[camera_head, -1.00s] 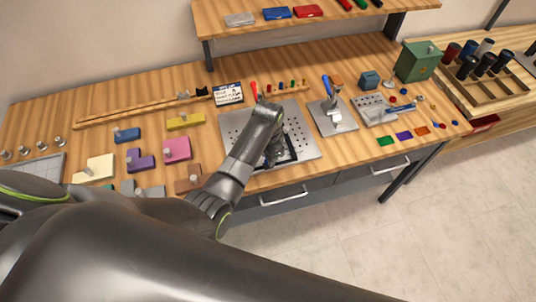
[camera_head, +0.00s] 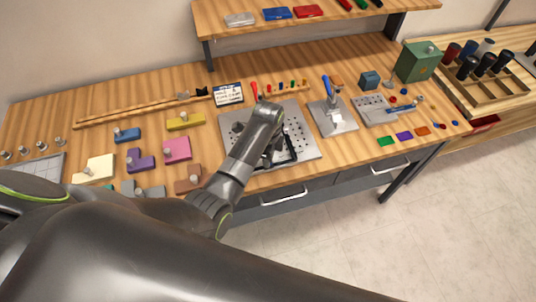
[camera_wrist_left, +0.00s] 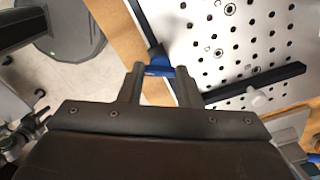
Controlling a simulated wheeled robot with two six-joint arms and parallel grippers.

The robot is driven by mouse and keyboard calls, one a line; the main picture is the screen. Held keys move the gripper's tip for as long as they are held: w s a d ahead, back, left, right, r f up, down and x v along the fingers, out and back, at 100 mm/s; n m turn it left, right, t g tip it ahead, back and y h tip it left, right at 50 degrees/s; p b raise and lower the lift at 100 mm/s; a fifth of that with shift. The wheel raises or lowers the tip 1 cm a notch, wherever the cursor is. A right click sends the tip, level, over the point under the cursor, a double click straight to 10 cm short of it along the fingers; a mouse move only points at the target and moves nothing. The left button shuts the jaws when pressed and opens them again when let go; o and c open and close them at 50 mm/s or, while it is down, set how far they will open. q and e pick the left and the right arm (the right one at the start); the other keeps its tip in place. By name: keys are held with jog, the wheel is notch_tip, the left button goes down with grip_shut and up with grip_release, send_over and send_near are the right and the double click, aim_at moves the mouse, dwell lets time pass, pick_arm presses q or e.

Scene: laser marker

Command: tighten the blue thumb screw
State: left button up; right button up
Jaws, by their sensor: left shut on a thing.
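The blue thumb screw (camera_wrist_left: 160,71) sits between the fingertips of my left gripper (camera_wrist_left: 160,70) in the left wrist view, and the fingers are shut on it. It is at a corner of a black bar frame (camera_wrist_left: 262,82) lying on a perforated metal plate (camera_wrist_left: 225,40). In the head view my left gripper (camera_head: 270,158) points down over the near part of this plate (camera_head: 302,130). The screw is hidden there behind my wrist, and the black frame (camera_head: 293,150) shows only in part. My right gripper is not in view.
A metal stand with a blue handle (camera_head: 327,86) is right of the plate. Coloured blocks, including a pink one (camera_head: 177,149), lie to the left. A card (camera_head: 228,93) and a rack of small coloured tools (camera_head: 281,86) are behind. A green box (camera_head: 417,62) stands far right.

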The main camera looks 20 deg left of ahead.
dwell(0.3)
pick_arm(q)
jog(key=o, duration=1)
